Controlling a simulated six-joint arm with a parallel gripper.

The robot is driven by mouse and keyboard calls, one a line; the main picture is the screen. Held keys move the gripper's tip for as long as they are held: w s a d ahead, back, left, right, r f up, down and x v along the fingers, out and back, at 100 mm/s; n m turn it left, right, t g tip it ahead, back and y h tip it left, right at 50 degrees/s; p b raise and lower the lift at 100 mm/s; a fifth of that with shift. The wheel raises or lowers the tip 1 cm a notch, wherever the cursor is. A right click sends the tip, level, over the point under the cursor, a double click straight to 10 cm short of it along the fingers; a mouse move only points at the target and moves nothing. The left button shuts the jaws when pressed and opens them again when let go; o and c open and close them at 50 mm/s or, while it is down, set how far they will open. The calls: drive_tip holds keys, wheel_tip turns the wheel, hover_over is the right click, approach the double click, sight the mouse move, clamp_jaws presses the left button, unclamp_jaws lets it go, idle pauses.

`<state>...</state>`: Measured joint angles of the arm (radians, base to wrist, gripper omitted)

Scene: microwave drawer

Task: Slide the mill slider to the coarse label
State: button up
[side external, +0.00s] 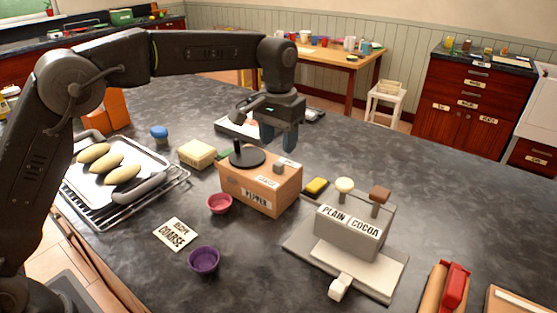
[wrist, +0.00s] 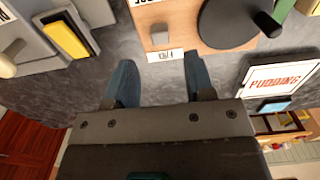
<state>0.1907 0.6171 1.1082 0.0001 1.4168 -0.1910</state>
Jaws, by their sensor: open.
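The mill is an orange-brown box (side external: 250,190) with a PEPPER label on its front, and its top shows in the wrist view (wrist: 210,38). The slider is a small grey block (side external: 279,168) on the mill's top, right of the black crank disc (side external: 247,157); the wrist view shows it (wrist: 160,36) between two white labels. One label (wrist: 166,56) is at the edge nearer my gripper; the other (wrist: 150,2) is cut off. I cannot read either clearly. My gripper (side external: 279,138) is open and empty, above and behind the mill, its fingers (wrist: 159,78) apart and clear of the slider.
A PEPPER COARSE card (side external: 176,234) lies on the counter. Pink (side external: 220,203) and purple (side external: 204,260) bowls stand in front of the mill. A yellow sponge (side external: 315,187) and the PLAIN/COCOA dispenser (side external: 348,235) are to its right.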

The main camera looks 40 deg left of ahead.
sight(279, 163)
wheel_tip(279, 163, down, 6)
drive_tip(key=shift+r, duration=0.1)
drive_tip(key=shift+c, duration=0.2)
clamp_jaws()
idle(0.4)
